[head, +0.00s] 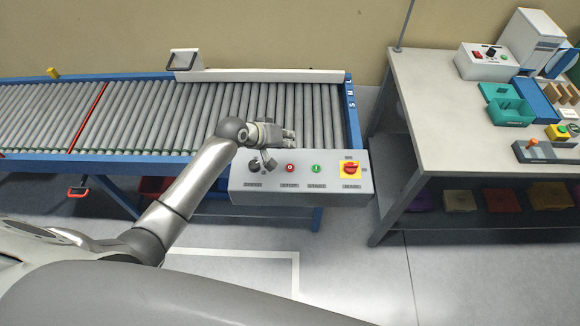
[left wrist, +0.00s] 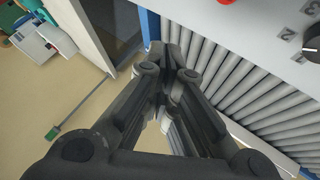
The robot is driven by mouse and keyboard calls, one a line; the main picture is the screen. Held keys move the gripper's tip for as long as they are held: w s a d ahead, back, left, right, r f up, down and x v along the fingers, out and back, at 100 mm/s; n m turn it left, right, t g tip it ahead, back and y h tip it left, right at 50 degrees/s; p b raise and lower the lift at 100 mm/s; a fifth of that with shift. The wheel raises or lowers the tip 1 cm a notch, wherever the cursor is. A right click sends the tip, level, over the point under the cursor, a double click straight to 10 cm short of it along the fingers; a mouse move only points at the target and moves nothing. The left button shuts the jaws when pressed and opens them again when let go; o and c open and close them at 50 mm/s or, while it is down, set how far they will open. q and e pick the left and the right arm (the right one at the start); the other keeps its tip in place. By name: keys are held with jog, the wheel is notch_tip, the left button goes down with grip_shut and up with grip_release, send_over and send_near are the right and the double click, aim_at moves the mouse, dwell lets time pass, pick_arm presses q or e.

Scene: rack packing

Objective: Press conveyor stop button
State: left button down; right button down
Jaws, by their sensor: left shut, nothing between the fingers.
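The grey control box (head: 300,197) stands at the front edge of the roller conveyor (head: 160,117). On its top are a round red button (head: 290,168), a green button (head: 317,168), a dark knob at the left and a red switch on a yellow plate (head: 350,169). My left gripper (head: 289,134) is shut and empty, behind the red button in the head view, its fingers pointing right. In the left wrist view its closed fingertips (left wrist: 172,50) show beside the rollers. There a red part (left wrist: 226,2) is cut off at the top edge. My right gripper is out of view.
A workbench (head: 418,95) with bins and devices stands to the right, with a gap between it and the conveyor. The visible rollers carry no items.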

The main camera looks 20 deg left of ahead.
pick_arm(q)
jog(key=f, duration=0.1)
jog(key=b, duration=0.6)
send_over(288, 165)
notch_tip(288, 165, down, 7)
jog(key=shift+s+r, duration=0.1)
jog(key=shift+r, duration=0.05)
jog(key=shift+f, duration=0.45)
jog(key=shift+f, duration=0.2)
dwell(0.4)
jog(key=shift+f+b, duration=0.25)
jog(key=shift+b, duration=0.1)
jog(key=shift+f, duration=0.4)
dwell(0.5)
dwell(0.4)
jog(key=shift+r+p, duration=0.7)
jog(key=shift+r, duration=0.1)
